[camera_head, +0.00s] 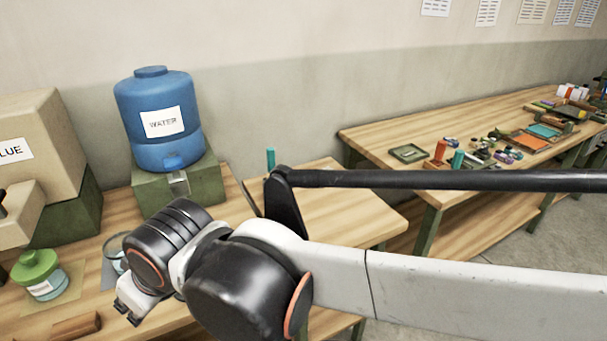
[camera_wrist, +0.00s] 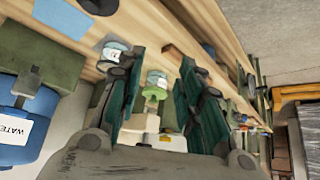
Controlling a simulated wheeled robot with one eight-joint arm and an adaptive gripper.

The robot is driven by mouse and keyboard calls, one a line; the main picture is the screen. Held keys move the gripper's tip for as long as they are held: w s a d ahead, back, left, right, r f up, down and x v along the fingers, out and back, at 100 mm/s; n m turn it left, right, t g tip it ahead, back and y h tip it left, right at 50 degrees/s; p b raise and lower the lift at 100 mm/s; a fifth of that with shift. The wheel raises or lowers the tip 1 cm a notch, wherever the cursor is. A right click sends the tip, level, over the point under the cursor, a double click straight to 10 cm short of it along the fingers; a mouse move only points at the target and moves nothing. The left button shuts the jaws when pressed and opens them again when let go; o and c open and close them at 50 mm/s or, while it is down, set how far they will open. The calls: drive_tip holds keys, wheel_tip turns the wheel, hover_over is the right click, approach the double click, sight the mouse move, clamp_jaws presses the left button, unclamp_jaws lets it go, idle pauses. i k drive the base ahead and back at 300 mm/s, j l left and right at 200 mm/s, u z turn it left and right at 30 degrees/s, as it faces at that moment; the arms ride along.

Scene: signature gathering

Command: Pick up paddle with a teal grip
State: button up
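A teal upright piece (camera_head: 271,158) shows just above my arm in the head view, over the small wooden table. It looks like a grip, but my arm hides what is below it, so I cannot tell whether it is the paddle. Another teal upright piece (camera_head: 458,159) stands among small items on the far table. My gripper (camera_head: 128,312) is at the lower left, over the near bench and well apart from both teal pieces. In the wrist view my gripper (camera_wrist: 160,100) has its two dark fingers spread, with nothing held between them. I make out no paddle there.
A blue water container (camera_head: 155,110) stands on a green box behind my gripper. A green-lidded jar (camera_head: 38,273) and a brown block (camera_head: 76,328) are on the near bench, left of my gripper. The small table (camera_head: 350,210) has clear room at its right.

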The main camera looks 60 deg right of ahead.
sight(271, 150)
drive_tip(key=z, duration=1.65)
drive_tip(key=i+j+z, duration=0.15)
drive_tip(key=j+z, duration=0.25)
drive_tip(key=j, duration=0.5)
drive_tip(key=j+z, duration=0.35)
drive_tip(key=j, duration=0.65)
drive_tip(key=i+u, duration=0.05)
